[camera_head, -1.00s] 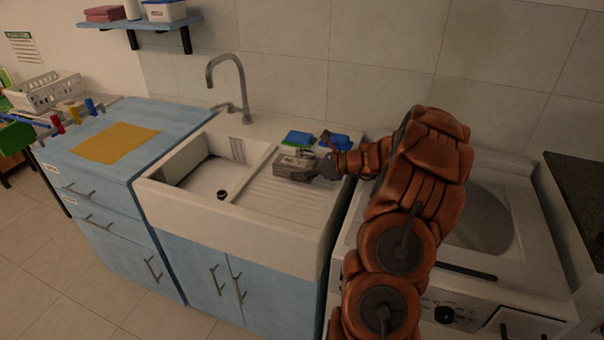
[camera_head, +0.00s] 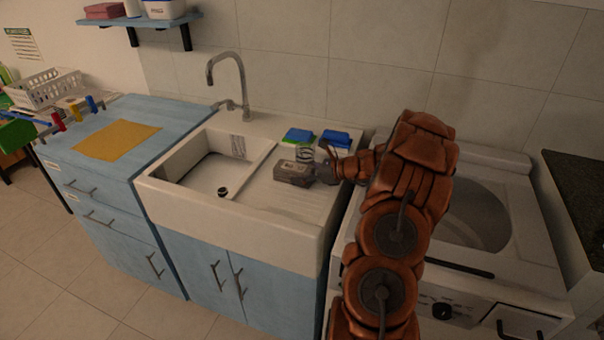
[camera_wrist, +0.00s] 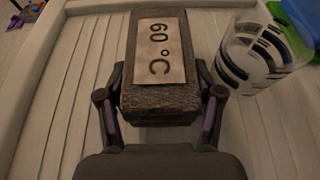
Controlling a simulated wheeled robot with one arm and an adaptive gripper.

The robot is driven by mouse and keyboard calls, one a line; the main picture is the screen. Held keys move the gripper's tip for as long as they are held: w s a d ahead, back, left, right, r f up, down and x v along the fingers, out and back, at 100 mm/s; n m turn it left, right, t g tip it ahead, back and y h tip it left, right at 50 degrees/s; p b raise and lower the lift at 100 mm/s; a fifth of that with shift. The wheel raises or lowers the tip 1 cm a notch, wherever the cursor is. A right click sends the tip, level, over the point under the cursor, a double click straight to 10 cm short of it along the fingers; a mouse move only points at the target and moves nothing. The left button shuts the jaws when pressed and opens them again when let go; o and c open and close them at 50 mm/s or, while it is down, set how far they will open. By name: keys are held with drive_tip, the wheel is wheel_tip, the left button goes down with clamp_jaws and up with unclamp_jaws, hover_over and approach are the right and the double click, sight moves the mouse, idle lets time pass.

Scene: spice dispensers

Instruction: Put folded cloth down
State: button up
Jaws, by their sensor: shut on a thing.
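The folded cloth (camera_head: 293,174) is a grey-brown block with a pale label. In the wrist view the folded cloth (camera_wrist: 161,88) shows its label reading "60 °C", and it lies between my two fingers. My gripper (camera_wrist: 160,102) is shut on its sides. In the head view my gripper (camera_head: 322,172) reaches in from the right over the ribbed drainboard (camera_head: 290,200). The cloth is at or just above the drainboard; I cannot tell whether it touches.
A striped glass (camera_wrist: 262,50) stands close to the right of the cloth. Green (camera_head: 297,136) and blue (camera_head: 336,139) sponge-like items lie behind it. The sink basin (camera_head: 205,178) is to the left. The drainboard in front is clear.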

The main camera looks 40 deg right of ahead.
drive_tip(key=o, duration=1.2)
drive_tip(key=shift+s+d+r, duration=0.15)
drive_tip(key=shift+s, duration=0.05)
drive_tip(key=b+v, duration=0.2)
drive_tip(key=v, duration=0.9)
drive_tip(key=shift+s+r, duration=0.1)
drive_tip(key=shift+s, duration=0.15)
